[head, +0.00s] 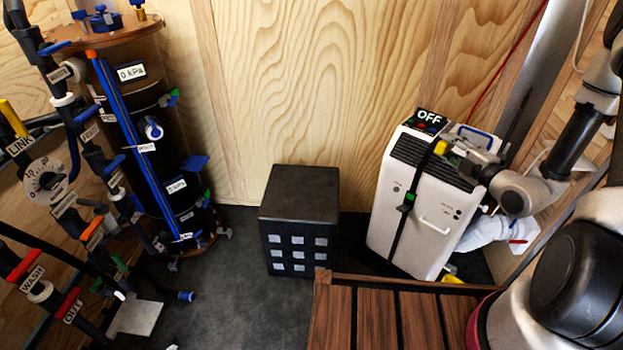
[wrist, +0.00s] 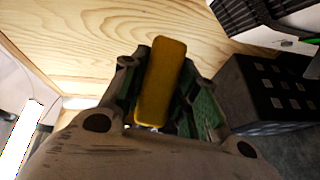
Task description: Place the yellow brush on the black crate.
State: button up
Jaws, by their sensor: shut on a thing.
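The yellow brush (wrist: 160,80) is held between the green-padded fingers of my gripper (wrist: 165,100) in the wrist view. In the head view my gripper (head: 455,150) is in front of the upper part of the white machine, and a small yellow end of the brush (head: 441,147) shows at its tip. The black crate (head: 298,193) stands on the dark floor against the wooden wall, left of my gripper. Its top is bare and its front has rows of pale squares. In the wrist view the crate (wrist: 262,95) is right of the brush, apart from it.
The white machine (head: 415,205) with a black strap and an OFF sign (head: 429,118) stands right of the crate. A slatted wooden bench (head: 380,318) is in front. Filter columns and pipes (head: 145,130) fill the left side. Space above the crate is clear.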

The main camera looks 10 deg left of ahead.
aim_at(301, 200)
jog(key=i+j+u, duration=0.3)
jog(key=i, duration=0.2)
jog(key=i+u, duration=0.25)
jog(key=i, duration=0.25)
jog(key=j, duration=0.1)
